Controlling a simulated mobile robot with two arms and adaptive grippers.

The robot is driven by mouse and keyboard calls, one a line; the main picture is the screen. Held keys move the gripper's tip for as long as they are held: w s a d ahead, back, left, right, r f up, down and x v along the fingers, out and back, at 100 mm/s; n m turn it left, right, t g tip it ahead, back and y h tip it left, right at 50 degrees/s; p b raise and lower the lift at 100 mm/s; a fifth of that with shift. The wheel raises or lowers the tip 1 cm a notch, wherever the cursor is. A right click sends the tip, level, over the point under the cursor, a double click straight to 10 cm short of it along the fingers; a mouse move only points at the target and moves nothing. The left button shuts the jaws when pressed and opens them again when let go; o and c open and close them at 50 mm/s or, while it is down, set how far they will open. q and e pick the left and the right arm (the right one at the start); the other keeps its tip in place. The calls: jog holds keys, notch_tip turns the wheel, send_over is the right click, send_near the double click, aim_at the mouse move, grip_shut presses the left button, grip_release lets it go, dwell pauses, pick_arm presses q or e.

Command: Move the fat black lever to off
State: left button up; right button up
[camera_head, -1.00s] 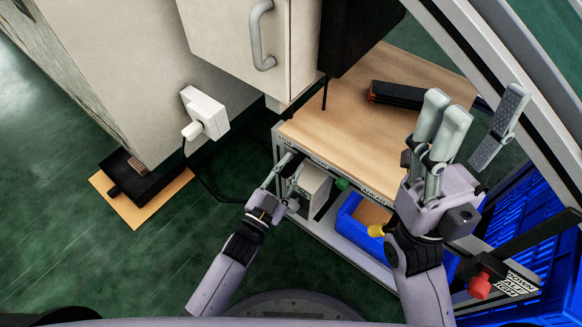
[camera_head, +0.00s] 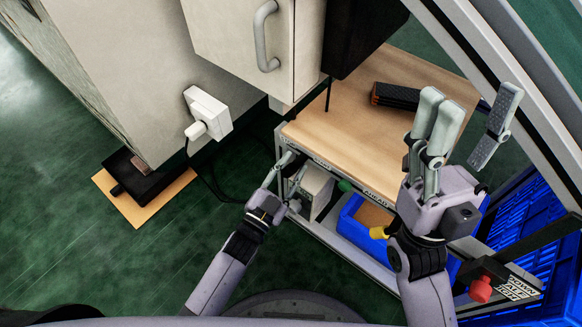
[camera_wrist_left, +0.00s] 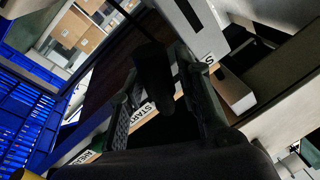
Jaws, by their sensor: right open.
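A thick black lever-like shape (camera_wrist_left: 153,75) stands between the fingers of my left gripper in the left wrist view, near a START label. My left gripper (camera_head: 294,164) is at the front edge of the wooden-topped bench. In the left wrist view the gripper (camera_wrist_left: 163,103) has its fingers apart, with the dark shape between them; contact cannot be told. My right gripper (camera_head: 470,112) is open and empty, raised in front of the bench's right part.
The wooden bench top (camera_head: 345,125) carries a dark ribbed object (camera_head: 396,96). Below its edge are a green knob (camera_head: 345,186), a yellow knob (camera_head: 378,232) and a blue bin (camera_head: 352,222). A pale cabinet (camera_head: 225,40) stands behind left. A red knob (camera_head: 480,290) is lower right.

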pick_arm(q)
jog(key=v, duration=1.2)
jog(key=shift+s, duration=0.15)
dwell(0.3)
